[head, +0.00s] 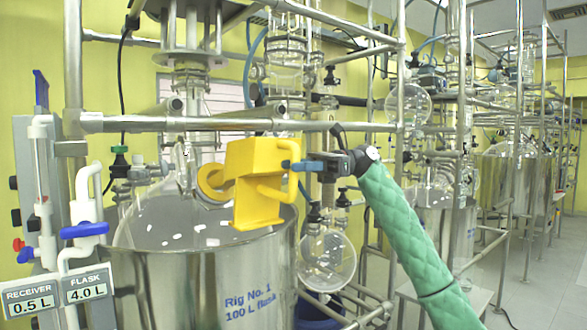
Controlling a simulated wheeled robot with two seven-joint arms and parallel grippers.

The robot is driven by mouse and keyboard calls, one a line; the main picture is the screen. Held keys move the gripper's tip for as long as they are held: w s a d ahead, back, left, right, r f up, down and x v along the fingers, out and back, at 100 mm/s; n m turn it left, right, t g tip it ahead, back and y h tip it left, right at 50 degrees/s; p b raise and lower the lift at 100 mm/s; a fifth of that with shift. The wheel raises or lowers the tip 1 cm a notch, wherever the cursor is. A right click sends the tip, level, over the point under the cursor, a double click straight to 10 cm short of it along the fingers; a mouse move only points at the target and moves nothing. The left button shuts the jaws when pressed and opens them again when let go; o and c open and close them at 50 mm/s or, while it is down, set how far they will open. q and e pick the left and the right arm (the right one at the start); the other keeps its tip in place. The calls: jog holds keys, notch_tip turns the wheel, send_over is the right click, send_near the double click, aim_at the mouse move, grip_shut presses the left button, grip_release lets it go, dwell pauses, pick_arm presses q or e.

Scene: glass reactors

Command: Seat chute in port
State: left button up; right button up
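The yellow chute (255,205) is a boxy funnel with a ring on its left side and a loop handle on its right. It hangs in the air in front of the rig, over the rim of the steel vessel. My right gripper (288,166), on the green-sleeved arm from the lower right, is shut on the chute's handle side. The glass reactor (150,215) sits inside the steel vessel (215,280) marked "Rig No. 1". The chute hides part of the reactor's top, and I cannot make out the port. My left gripper is not in view.
A horizontal steel rail (200,124) crosses just above the chute. A round glass flask (326,258) hangs to the right of the vessel. Glass tubing with blue valves (84,230) and label plates stands at the left. More rigs stand behind; open floor (545,285) lies at right.

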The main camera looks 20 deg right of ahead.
jog(key=shift+w+d+b, duration=0.25)
jog(key=shift+d+b, duration=0.05)
jog(key=shift+d, duration=0.95)
jog(key=shift+w+d+b, duration=0.2)
jog(key=shift+d+b, duration=0.05)
jog(key=shift+d, duration=0.95)
jog(key=o, duration=0.6)
jog(key=shift+c, duration=0.2)
jog(key=shift+d, duration=0.1)
jog(key=w+d+b, duration=0.1)
jog(key=d+b, duration=0.1)
jog(key=d, duration=0.5)
jog(key=shift+w+d+b, duration=0.2)
jog(key=shift+d+b, duration=0.05)
jog(key=shift+b, duration=0.1)
